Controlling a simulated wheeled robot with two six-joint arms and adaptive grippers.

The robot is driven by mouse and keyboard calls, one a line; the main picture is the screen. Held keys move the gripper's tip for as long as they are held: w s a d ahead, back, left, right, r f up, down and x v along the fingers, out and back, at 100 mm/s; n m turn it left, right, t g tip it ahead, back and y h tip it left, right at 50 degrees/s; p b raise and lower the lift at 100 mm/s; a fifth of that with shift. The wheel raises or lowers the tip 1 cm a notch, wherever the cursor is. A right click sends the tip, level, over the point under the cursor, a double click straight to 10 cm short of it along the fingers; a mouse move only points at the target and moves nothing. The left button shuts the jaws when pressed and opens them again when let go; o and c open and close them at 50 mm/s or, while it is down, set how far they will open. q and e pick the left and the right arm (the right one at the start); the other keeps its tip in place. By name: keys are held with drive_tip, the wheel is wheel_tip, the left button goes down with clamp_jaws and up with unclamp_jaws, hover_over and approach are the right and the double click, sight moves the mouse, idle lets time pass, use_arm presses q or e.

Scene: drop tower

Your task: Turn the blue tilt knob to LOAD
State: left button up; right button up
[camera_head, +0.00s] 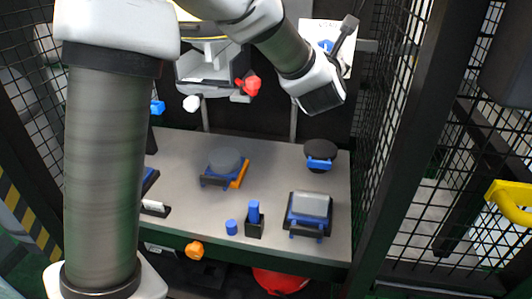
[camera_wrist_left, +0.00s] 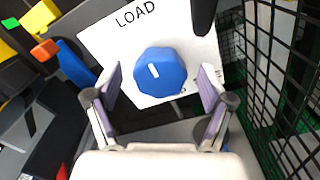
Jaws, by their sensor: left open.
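The blue tilt knob (camera_wrist_left: 160,74) sits on a white plate (camera_wrist_left: 108,46) in the left wrist view. The word LOAD is printed on the plate above and a little left of the knob. A short white mark on the knob's face leans slightly to the upper left. Other lettering below right of the knob is mostly hidden. My left gripper (camera_wrist_left: 160,84) is open, with one finger on each side of the knob; I cannot tell whether they touch it. My right gripper is not in view.
A red knob (camera_head: 249,85), a white knob (camera_head: 191,103) and a light blue knob (camera_head: 157,107) are left of the plate. A grey table (camera_head: 275,175) below holds several blue and dark fixtures. A black mesh fence (camera_head: 385,100) stands close on the right.

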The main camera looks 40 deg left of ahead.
use_arm(q)
drive_tip(key=m+p, duration=0.5)
drive_tip(key=p, duration=0.1)
drive_tip(key=m+p, duration=0.5)
drive_tip(key=p, duration=0.2)
drive_tip(key=r+m+p, duration=0.1)
drive_tip(key=m+p, duration=0.4)
drive_tip(key=p, duration=0.1)
drive_tip(key=shift+p, duration=0.3)
drive_tip(key=s+d+f+m+g+h+p, duration=0.3)
drive_tip(key=s+m+p, duration=0.4)
drive_tip(key=s, duration=0.3)
drive_tip(key=s+d+f+m+g+h+p, duration=0.2)
drive_tip(key=s+d+f+m+g+p, duration=0.3)
drive_tip(key=s, duration=0.6)
drive_tip(key=s+d+f+m+g+h+p, duration=0.3)
drive_tip(key=s+d+f+m+g+p, duration=0.1)
drive_tip(key=s+f+m+p, duration=0.3)
drive_tip(key=s+m+g+p, duration=0.1)
drive_tip(key=s+m+p, duration=0.1)
drive_tip(key=s, duration=0.1)
drive_tip(key=shift+s+d+f+h, duration=0.3)
